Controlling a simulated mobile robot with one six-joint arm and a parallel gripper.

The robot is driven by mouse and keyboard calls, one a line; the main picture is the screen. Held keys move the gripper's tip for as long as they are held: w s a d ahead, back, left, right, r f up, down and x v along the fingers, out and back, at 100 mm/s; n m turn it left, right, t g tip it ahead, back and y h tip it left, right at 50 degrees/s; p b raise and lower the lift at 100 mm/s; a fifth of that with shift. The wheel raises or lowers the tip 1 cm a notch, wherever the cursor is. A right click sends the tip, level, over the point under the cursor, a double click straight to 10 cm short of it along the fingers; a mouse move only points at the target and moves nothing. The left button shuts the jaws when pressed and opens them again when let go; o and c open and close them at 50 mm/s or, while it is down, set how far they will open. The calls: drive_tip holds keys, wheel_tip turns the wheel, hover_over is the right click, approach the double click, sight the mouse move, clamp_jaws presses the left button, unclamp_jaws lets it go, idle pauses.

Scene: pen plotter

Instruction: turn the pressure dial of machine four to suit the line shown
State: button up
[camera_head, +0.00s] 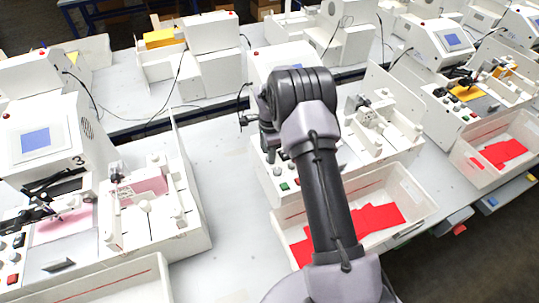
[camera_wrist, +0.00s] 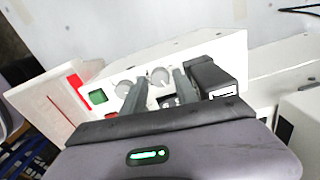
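In the head view my gripper (camera_head: 268,150) is low over the panel, partly hidden by my arm. No drawn line is readable.
A bin with red sheets (camera_head: 405,185) stands in front of the machine. Machine three (camera_head: 48,135) is at left, another machine (camera_head: 440,45) at right. Bare table (camera_head: 225,185) lies left of the panel.

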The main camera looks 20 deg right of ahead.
drive_tip(key=shift+f, duration=0.45)
drive_tip(key=shift+c, duration=0.5)
clamp_jaws()
